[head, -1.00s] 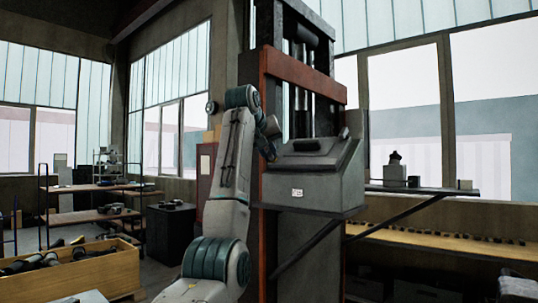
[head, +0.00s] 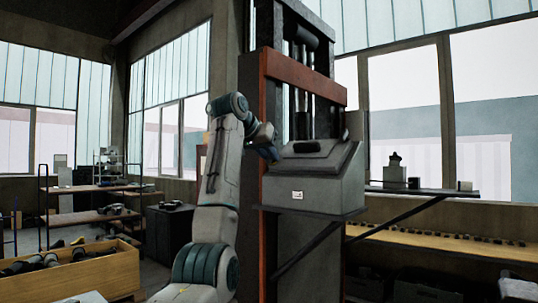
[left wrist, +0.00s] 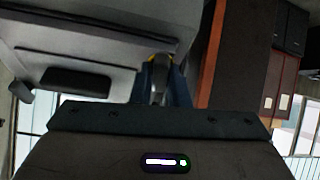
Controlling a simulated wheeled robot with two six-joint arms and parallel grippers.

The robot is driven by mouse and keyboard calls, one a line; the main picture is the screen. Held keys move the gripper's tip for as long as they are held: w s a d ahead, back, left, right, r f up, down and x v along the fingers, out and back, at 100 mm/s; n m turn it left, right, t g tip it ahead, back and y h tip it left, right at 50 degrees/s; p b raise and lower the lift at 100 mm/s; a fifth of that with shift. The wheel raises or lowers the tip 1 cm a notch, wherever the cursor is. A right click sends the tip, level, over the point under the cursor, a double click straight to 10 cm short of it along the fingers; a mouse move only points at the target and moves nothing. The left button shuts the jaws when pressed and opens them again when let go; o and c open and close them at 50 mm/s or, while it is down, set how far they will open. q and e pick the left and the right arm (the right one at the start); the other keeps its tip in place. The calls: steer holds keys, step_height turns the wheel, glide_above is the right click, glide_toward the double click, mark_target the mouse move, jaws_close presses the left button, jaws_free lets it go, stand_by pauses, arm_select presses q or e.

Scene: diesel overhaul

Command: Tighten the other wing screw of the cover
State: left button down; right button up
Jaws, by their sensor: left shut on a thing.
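The grey housing with its sloped cover (head: 318,165) sits on the front of the red and black press frame. In the left wrist view the cover (left wrist: 60,50) fills the upper left, with a dark handle (left wrist: 75,79) on it. My left gripper (head: 277,153) is at the left side of the cover. In the left wrist view its two fingers (left wrist: 161,75) are closed on a small grey piece with yellowish edges, which looks like the wing screw (left wrist: 160,68). The fingers hide most of it. My right gripper is not in view.
The red upright (head: 263,120) of the press stands close behind my left wrist. A shelf (head: 425,191) with small parts juts out at the right. A wooden crate (head: 105,272) of parts and a dark cabinet (head: 168,230) stand at the left.

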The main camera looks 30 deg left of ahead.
arm_select(q)
steer(key=m+h+p, duration=0.1)
steer(key=m, duration=0.1)
steer(key=shift+m, duration=0.8)
steer(key=m+p, duration=0.1)
steer(key=m, duration=0.1)
steer(key=m+h+p, duration=0.1)
steer(key=p, duration=0.1)
steer(key=shift+r+m+g, duration=0.2)
steer(key=shift+m+g, duration=0.1)
steer(key=shift+m, duration=0.1)
steer(key=shift+f+m+h+p, duration=0.1)
steer(key=shift+m+h+p, duration=0.3)
steer(key=shift+m, duration=0.1)
steer(key=shift+f+m, duration=0.1)
steer(key=shift+m, duration=0.2)
steer(key=shift+f, duration=0.1)
